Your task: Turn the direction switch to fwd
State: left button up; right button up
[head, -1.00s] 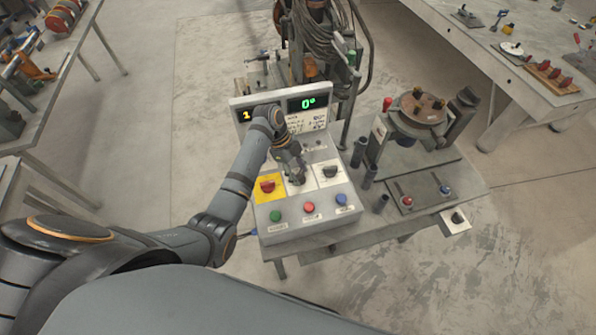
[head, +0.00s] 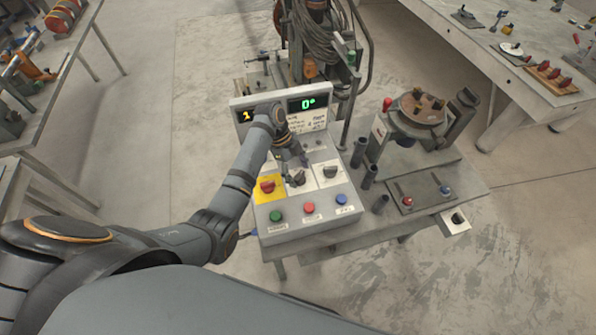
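The control box (head: 322,213) has a sloped panel with rotary switches. A dark knob (head: 298,179) sits in the middle of the switch row, just below my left gripper. Another dark knob (head: 330,171) is on a white plate to its right, and a red knob (head: 267,186) is on a yellow plate to its left. The labels are too small to read, so I cannot tell which way the direction switch points. My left gripper (head: 294,163) is over the upper panel, its fingers apart and apparently empty. My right gripper is out of view.
Green (head: 276,216), red (head: 309,208) and blue (head: 341,199) buttons line the panel front. A display (head: 307,104) behind shows 0° and 1. A round positioner table (head: 422,108) stands to the right, with dark upright cylinders (head: 369,176) between.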

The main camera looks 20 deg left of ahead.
pick_arm(q)
jog(key=v, duration=0.7)
jog(key=shift+r, duration=0.2)
jog(key=shift+a, duration=0.1)
